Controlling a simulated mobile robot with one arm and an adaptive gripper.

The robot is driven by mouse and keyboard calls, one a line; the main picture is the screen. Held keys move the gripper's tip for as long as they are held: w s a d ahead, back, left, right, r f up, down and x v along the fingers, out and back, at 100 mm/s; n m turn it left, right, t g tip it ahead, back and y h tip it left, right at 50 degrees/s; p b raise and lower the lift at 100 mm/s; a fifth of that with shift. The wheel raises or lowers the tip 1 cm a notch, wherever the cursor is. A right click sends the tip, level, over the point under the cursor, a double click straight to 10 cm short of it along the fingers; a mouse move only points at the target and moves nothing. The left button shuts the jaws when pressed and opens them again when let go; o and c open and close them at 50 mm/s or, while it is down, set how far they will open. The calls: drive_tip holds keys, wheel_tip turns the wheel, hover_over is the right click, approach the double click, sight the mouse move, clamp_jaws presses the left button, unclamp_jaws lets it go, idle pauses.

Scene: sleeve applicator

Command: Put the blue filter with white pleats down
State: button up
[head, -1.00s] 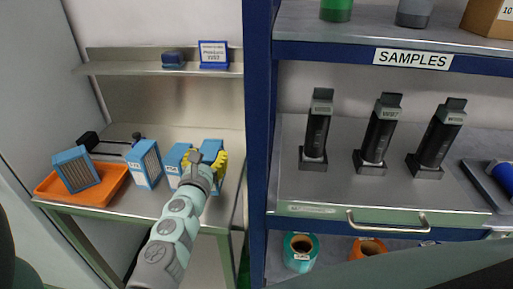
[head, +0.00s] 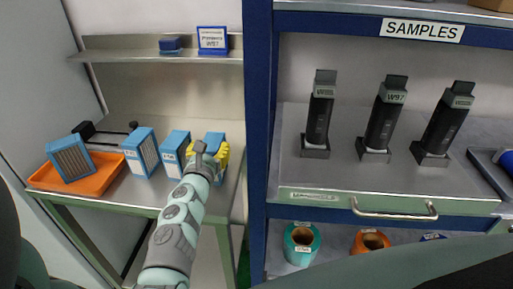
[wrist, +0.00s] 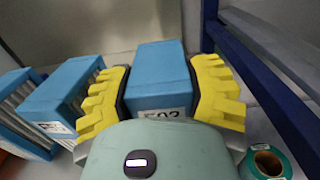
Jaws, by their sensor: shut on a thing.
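My gripper (wrist: 163,92) is shut on a blue filter (wrist: 158,72), with one yellow finger on each side of it. In the head view the held filter (head: 214,138) is at the right end of a row on the metal table (head: 135,195), partly hidden by my wrist. A white label shows low on its near face, partly covered. Its pleats are hidden, and I cannot tell whether its base touches the table. Two similar blue filters with white pleats, one nearer (head: 174,150) and one farther left (head: 141,152), stand upright to its left, apart from it.
Another blue filter (head: 70,158) leans in an orange tray (head: 110,178) at the left. A blue cabinet post (head: 257,130) rises close to the right of my gripper. A shelf (head: 115,55) with a small sign (head: 212,39) hangs above the table.

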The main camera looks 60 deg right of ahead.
drive_tip(key=o, duration=0.8)
drive_tip(key=shift+f, duration=0.15)
drive_tip(key=o, duration=0.5)
drive_tip(key=shift+s, duration=0.1)
drive_tip(key=shift+r, duration=0.25)
drive_tip(key=v, duration=1.2)
drive_tip(key=shift+f+b, duration=0.15)
drive_tip(key=shift+b, duration=0.2)
